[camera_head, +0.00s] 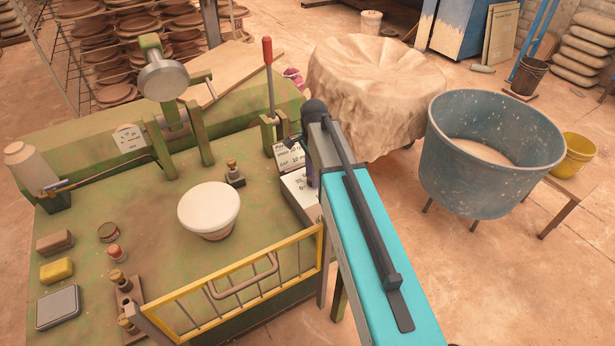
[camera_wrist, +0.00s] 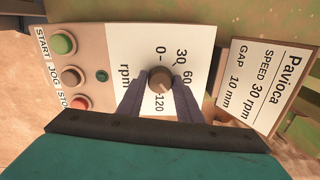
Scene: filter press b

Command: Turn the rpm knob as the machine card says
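The rpm knob (camera_wrist: 160,80) is a small brown knob on a white control panel in the wrist view. Its scale reads 0, 30, 60 and 120; I cannot tell clearly which mark its pointer faces. The machine card (camera_wrist: 262,85) beside it reads "Pavioca, SPEED 30 rpm, GAP 10 mm"; it also shows in the head view (camera_head: 290,157). My gripper (camera_wrist: 160,88) has one dark finger on each side of the knob. I cannot tell whether the fingers touch it. In the head view my arm hides the knob.
Green START (camera_wrist: 63,42), brown JOG (camera_wrist: 71,75) and red STOP (camera_wrist: 81,103) buttons sit left of the knob. A lever with a red handle (camera_head: 268,52) rises behind the card. A yellow guard (camera_head: 240,282) stands at the machine's front. A blue tub (camera_head: 490,150) is at right.

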